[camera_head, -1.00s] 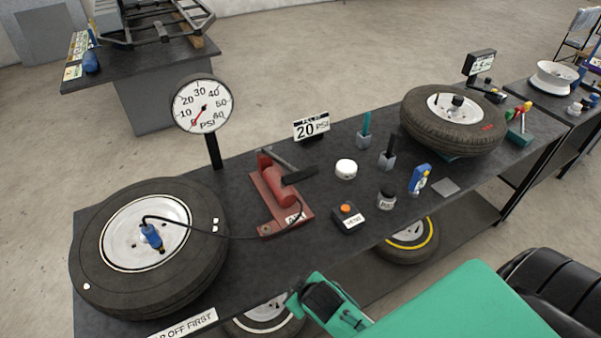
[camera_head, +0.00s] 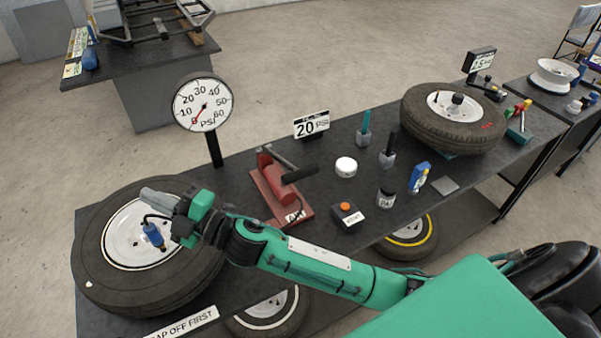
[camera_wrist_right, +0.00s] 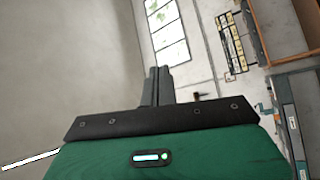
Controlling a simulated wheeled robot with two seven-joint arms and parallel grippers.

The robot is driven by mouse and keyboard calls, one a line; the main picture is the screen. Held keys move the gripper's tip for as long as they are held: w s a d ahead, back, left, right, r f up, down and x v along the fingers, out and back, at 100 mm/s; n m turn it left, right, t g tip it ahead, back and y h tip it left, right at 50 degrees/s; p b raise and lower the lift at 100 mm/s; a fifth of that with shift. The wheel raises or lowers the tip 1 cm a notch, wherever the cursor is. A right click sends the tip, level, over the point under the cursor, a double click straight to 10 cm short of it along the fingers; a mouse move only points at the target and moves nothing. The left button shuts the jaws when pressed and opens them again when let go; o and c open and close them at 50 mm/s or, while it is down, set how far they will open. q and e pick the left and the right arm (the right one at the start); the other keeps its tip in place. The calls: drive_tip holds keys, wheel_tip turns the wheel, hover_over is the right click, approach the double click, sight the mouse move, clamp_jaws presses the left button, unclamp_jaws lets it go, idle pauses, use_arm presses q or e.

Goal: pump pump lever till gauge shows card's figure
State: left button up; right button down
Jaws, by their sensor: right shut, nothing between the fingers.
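The red pump (camera_head: 277,187) stands mid-bench, its lever ending in a black grip (camera_head: 299,173). The round gauge (camera_head: 203,104) on a black post has its red needle pointing lower left, near the bottom of the scale. The card (camera_head: 311,124) reads 20 PSI. The tyre (camera_head: 98,272) lies flat at the left with a blue chuck (camera_head: 153,236) upright at its wheel. My right gripper (camera_head: 150,195) is shut and empty over this tyre, left of the pump. Its closed fingers show in the right wrist view (camera_wrist_right: 158,84). My left gripper is out of view.
A black box with an orange button (camera_head: 346,209), a white round cap (camera_head: 346,166) and small tools stand right of the pump. Another tyre (camera_head: 440,132) lies farther right. My right arm crosses the bench front and hides most of the hose.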

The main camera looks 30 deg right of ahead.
drive_tip(key=s+a+f+n+g+y, duration=0.1)
drive_tip(key=s+a+n+g+y, duration=0.2)
drive_tip(key=n+g, duration=0.55)
drive_tip(key=s+a+f+n+g, duration=0.25)
drive_tip(key=a+n+g, duration=0.25)
drive_tip(key=n+g, duration=0.4)
drive_tip(key=w+d+f+n+g+h, duration=0.2)
drive_tip(key=d+f+n+h, duration=0.5)
drive_tip(key=d+f+h, duration=0.15)
drive_tip(key=w+d+n+h, duration=0.1)
drive_tip(key=w+d+h, duration=0.3)
drive_tip(key=d, duration=0.3)
drive_tip(key=w+d+h, duration=0.3)
drive_tip(key=d+h, duration=0.1)
drive_tip(key=d, duration=0.3)
drive_tip(key=w+d+r+h, duration=0.2)
drive_tip(key=d+r+h, duration=0.1)
drive_tip(key=d, duration=0.5)
drive_tip(key=w+d+r+m+t+h, duration=0.1)
drive_tip(key=w+d+r+h, duration=0.2)
drive_tip(key=d, duration=0.4)
drive_tip(key=shift+d+r, duration=0.35)
drive_tip(key=shift+r, duration=0.05)
